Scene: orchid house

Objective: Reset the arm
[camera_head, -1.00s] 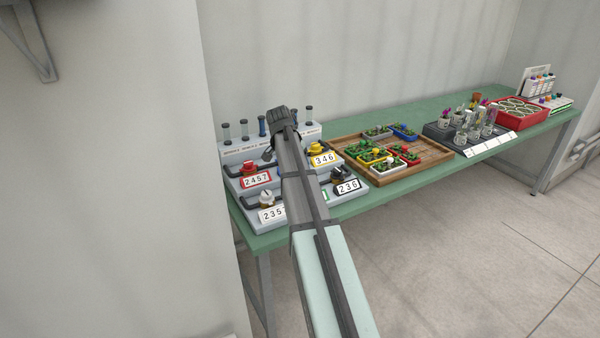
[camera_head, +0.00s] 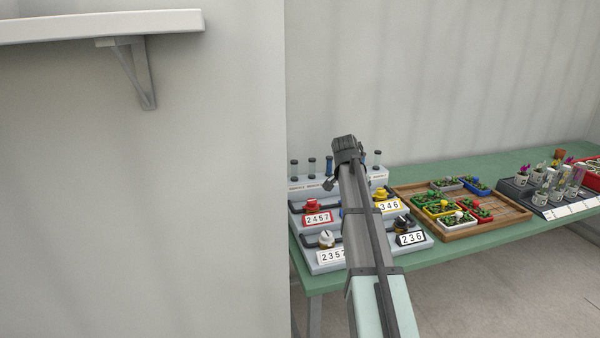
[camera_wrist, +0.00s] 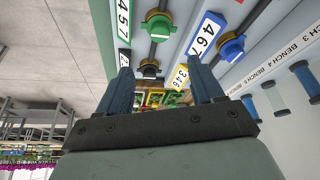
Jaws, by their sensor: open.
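My arm reaches up the middle of the head view over the valve panel (camera_head: 322,262), and it hides part of that panel. The end of the arm is near the row of tubes at the panel's back. In the wrist view my gripper (camera_wrist: 160,90) shows two blue fingers spread apart with nothing between them. A green knob (camera_wrist: 158,28) and a blue knob (camera_wrist: 231,46) lie beyond the fingers, apart from them. A red knob (camera_head: 312,204), a white knob (camera_head: 326,239) and a yellow knob (camera_head: 380,194) show on the panel in the head view.
The green bench (camera_head: 470,248) runs to the right. On it are a wooden tray (camera_head: 463,231) with small planters and a dark rack (camera_head: 517,190) with potted plants. A white wall shelf (camera_head: 100,25) is at upper left. A wall stands left of the bench.

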